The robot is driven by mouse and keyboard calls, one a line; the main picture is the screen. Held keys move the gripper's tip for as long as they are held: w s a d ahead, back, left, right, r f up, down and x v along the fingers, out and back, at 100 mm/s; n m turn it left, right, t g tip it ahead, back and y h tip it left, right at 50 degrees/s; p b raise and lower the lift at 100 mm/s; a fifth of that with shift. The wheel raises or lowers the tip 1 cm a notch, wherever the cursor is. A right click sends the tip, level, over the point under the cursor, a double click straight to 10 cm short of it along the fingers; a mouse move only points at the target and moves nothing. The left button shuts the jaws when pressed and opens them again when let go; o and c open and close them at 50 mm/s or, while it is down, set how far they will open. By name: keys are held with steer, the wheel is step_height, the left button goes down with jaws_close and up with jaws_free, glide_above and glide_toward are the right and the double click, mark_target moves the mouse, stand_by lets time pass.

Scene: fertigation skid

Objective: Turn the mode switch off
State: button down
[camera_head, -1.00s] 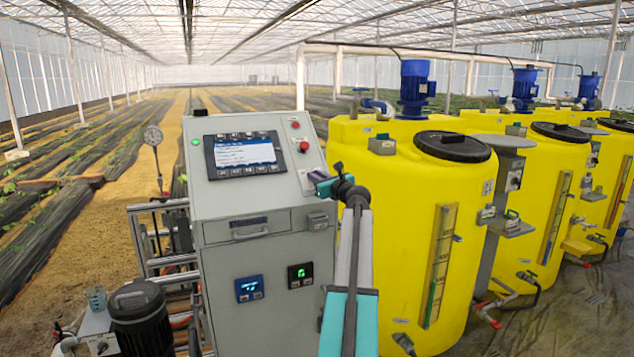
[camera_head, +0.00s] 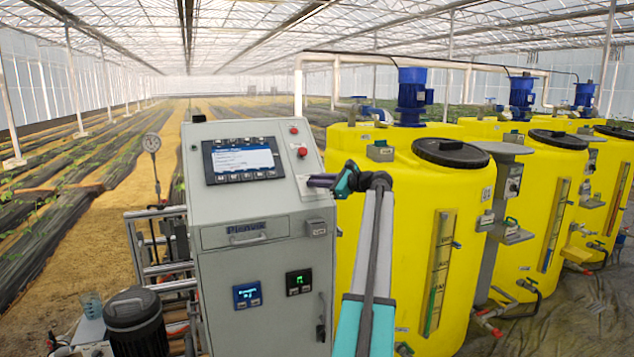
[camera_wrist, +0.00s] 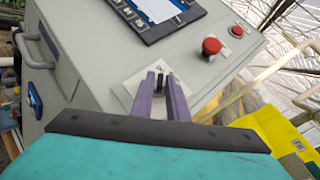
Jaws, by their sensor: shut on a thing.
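The mode switch is a small black knob (camera_wrist: 158,86) on a pale square plate (camera_wrist: 128,92), set on the sloping top of the grey control cabinet (camera_head: 262,283). In the wrist view my gripper (camera_wrist: 160,84) has its two purple fingers on either side of the knob, shut on it. The fingers partly cover the knob, and its exact angle is hard to tell. In the head view my gripper (camera_head: 312,182) reaches the right side of the sloping panel from the right, and the knob is hidden behind the fingers.
A red mushroom button (camera_wrist: 211,46) and a smaller red button (camera_wrist: 237,31) sit close by on the panel. A display screen (camera_head: 243,160) is to the left. A yellow tank (camera_head: 395,200) with a black lid stands right of the cabinet, close to my arm.

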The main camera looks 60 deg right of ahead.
steer(key=shift+s+f, duration=0.1)
steer(key=shift+f, duration=0.2)
steer(key=c, duration=1.9)
jaws_free()
steer(key=shift+d, duration=0.1)
steer(key=shift+r, duration=0.1)
steer(key=s+a+r+b, duration=0.1)
steer(key=s+r+b, duration=0.1)
steer(key=s, duration=1.1)
steer(key=shift+s, duration=0.3)
steer(key=shift+s, duration=0.1)
